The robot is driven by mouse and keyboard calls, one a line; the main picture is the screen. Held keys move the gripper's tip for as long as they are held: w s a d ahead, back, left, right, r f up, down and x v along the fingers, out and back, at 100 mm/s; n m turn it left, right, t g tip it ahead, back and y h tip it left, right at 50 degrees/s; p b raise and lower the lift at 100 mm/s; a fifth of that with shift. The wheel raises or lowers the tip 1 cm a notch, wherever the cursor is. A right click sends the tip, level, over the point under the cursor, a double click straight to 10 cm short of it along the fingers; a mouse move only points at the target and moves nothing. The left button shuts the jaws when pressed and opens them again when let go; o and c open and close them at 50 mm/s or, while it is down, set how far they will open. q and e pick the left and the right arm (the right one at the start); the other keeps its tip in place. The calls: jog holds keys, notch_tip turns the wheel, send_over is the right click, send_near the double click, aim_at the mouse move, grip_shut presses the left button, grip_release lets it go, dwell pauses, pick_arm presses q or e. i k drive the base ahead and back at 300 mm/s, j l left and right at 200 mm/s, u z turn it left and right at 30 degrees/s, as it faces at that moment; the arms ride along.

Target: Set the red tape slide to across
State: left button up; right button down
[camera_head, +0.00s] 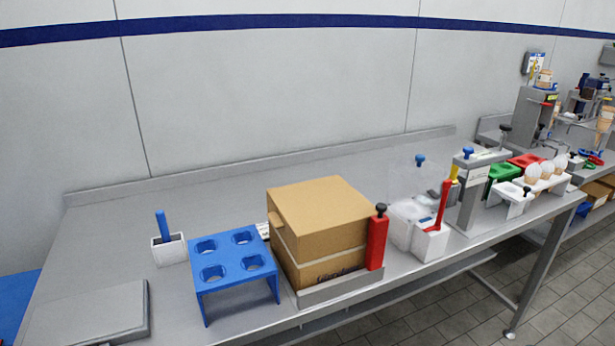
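The red slide (377,241) is an upright red block with a black knob on top. It stands at the right front corner of a cardboard box (318,233), by the low metal tray (340,287) that holds the box. A pale strip runs around the box at mid-height, and its lower front carries dark print. I cannot tell how the slide is set. Neither of my grippers is in view.
A blue stand with holes (238,288) is left of the box. A white holder with a blue handle (169,248) and a grey plate (90,312) are farther left. A white container with a red handle (430,243) is close on the right. The table behind the box is clear.

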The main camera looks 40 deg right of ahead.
aim_at(379, 224)
jog(key=z, duration=1.6)
